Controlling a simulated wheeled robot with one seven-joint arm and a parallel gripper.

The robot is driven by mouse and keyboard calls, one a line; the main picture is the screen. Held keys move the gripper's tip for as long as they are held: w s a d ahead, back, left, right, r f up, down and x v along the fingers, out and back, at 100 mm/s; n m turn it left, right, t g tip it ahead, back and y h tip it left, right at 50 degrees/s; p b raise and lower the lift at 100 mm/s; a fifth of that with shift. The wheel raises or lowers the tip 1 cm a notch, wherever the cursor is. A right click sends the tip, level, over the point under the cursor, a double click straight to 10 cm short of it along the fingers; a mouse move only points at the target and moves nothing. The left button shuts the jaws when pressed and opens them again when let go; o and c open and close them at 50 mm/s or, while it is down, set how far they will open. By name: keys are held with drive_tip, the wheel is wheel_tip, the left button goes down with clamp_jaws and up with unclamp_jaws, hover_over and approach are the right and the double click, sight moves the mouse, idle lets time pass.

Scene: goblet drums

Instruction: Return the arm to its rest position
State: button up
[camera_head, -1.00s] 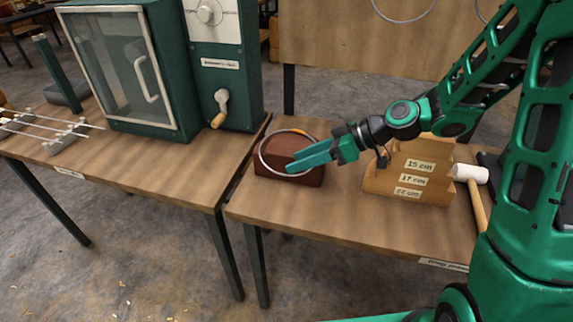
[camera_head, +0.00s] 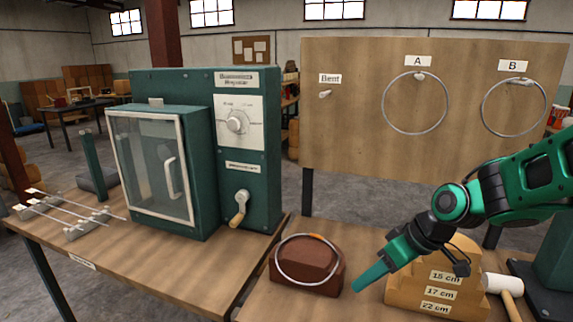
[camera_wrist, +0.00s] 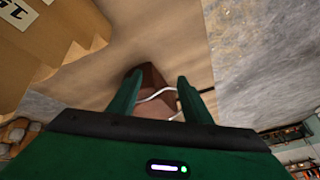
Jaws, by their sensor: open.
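My green gripper (camera_head: 368,280) points down and left beside the dark red block in the head view, with its jaws apart and empty. In the wrist view the two fingers (camera_wrist: 157,88) show a gap between them, with the block (camera_wrist: 153,80) beyond. My forearm reaches in from the right, above the stepped wooden block.
The stepped wooden block (camera_head: 455,258) with size labels stands right of the gripper, and a white mallet (camera_head: 499,284) lies beside it. Behind is a wooden board (camera_head: 345,140) with hanging rings A (camera_head: 386,103) and B (camera_head: 484,108). A green cabinet machine (camera_head: 259,150) stands left.

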drive_tip(key=s+d+r+m+t+h, duration=0.1)
drive_tip(key=s+d+r+m+h, duration=0.1)
drive_tip(key=s+d+m+h, duration=0.3)
drive_tip(key=s+d+r+m, duration=0.1)
drive_tip(key=d+r+m, duration=0.15)
drive_tip(key=d, duration=0.35)
drive_tip(key=s+d+m+g, duration=0.2)
drive_tip(key=s+d, duration=0.3)
drive_tip(key=s, duration=0.3)
drive_tip(key=s+d+f+m+g, duration=0.1)
drive_tip(key=s+d+m, duration=0.3)
drive_tip(key=s, duration=0.4)
drive_tip(key=shift+d+f+g, duration=0.25)
drive_tip(key=shift+d+g, duration=0.35)
drive_tip(key=shift+d, duration=0.2)
drive_tip(key=shift+w, duration=0.1)
drive_tip(key=shift+w+f, duration=0.25)
drive_tip(key=shift+w, duration=0.35)
